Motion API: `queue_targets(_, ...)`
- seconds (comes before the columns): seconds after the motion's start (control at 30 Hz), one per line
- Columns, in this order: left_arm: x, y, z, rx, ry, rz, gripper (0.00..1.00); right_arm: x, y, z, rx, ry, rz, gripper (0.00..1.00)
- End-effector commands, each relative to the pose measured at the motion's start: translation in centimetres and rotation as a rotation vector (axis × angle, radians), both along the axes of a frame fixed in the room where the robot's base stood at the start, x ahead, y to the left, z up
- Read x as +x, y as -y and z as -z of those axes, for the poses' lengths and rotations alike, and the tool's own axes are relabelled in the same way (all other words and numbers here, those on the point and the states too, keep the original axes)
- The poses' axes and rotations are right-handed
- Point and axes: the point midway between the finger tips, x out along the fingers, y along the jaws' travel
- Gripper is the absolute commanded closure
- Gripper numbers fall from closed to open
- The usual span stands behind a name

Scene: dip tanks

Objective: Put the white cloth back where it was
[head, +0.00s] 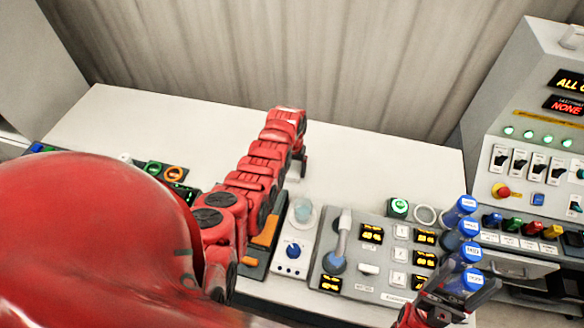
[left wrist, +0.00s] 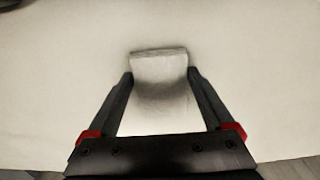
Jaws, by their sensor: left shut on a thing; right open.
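The white cloth (left wrist: 158,66) is a small folded pad in the left wrist view. It sits between the two dark fingers of my left gripper (left wrist: 160,74), which is shut on it. In the head view my left gripper (head: 299,168) is over the back part of the white bench top, and the arm mostly hides the cloth there. White surface surrounds the cloth in the wrist view; I cannot tell whether it touches it. My right gripper (head: 458,297) is open at the lower right, close to the blue-capped bottles.
The white bench top (head: 190,125) is clear at the back. A grey control panel (head: 378,262) with yellow displays and a small white device (head: 294,252) stand at the front. Several blue-capped bottles (head: 468,228) are at right, beside a tall switch console (head: 520,120).

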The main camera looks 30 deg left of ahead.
Motion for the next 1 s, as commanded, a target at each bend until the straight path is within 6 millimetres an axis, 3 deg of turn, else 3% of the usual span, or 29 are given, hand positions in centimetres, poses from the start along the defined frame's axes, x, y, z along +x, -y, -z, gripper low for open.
queue_targets(0.23,0.0,0.0,0.5,0.000,0.001,0.001,0.66,0.0,0.0,0.5,0.000,0.000,0.000,0.24)
queue_targets(0.27,0.0,0.0,0.3,0.000,0.001,0.000,0.08,0.0,0.0,0.3,0.000,0.000,0.000,0.24)
queue_targets(0.3,0.0,0.0,0.3,0.000,0.001,0.000,0.01,0.0,0.0,0.3,0.000,0.000,0.000,0.24)
queue_targets(0.7,0.2,0.0,-0.3,0.001,0.003,0.001,0.00,0.0,0.0,0.2,0.000,0.000,0.000,0.24)
queue_targets(1.0,0.3,0.0,-3.3,0.002,0.010,0.000,0.00,0.0,0.0,1.5,0.000,0.000,0.000,0.24)
